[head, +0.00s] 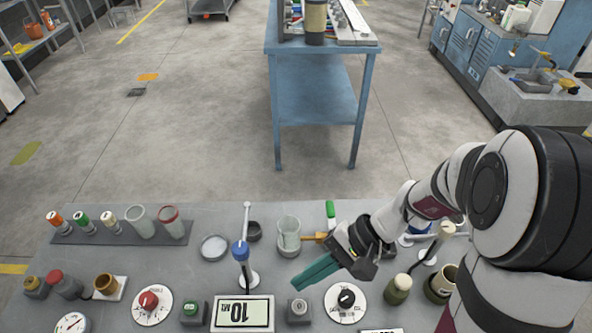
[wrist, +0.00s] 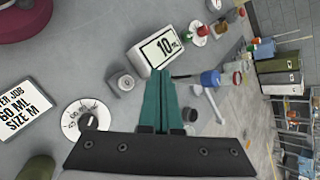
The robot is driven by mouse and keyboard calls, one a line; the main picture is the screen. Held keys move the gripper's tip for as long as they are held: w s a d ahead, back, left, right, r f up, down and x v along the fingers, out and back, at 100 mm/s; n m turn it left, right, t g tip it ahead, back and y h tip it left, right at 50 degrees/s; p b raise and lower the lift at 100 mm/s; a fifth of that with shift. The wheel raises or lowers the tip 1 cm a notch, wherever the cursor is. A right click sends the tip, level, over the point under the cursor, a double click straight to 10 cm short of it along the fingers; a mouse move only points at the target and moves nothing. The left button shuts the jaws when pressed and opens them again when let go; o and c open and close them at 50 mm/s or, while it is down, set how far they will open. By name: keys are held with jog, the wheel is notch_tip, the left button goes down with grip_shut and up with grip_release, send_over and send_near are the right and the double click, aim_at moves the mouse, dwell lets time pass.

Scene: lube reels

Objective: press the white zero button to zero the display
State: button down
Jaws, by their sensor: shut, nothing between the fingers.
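The display (head: 243,313) is a pale box at the front of the bench, reading 10 with a small unit and upside down in the head view. It also shows in the wrist view (wrist: 158,47). The white zero button (head: 298,309) sits on a small grey box right of the display; in the wrist view the button (wrist: 125,82) is left of my fingertips. My gripper (head: 297,284) has teal fingers, shut and empty. The fingertips appear apart from the button, beyond it in the head view. The wrist view shows the fingers (wrist: 158,80) pressed together, tips near the display's edge.
A black knob dial (head: 346,300) is right of the button. A green button box (head: 192,312) and red knob dial (head: 149,302) are left of the display. A blue-topped stand (head: 240,252) and glass beaker (head: 289,232) stand behind.

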aim_at(304, 303)
jog(key=shift+w+f, duration=0.15)
jog(key=shift+f, duration=4.4)
jog(key=shift+f, duration=0.4)
jog(key=shift+f, duration=0.5)
jog(key=shift+r, duration=0.95)
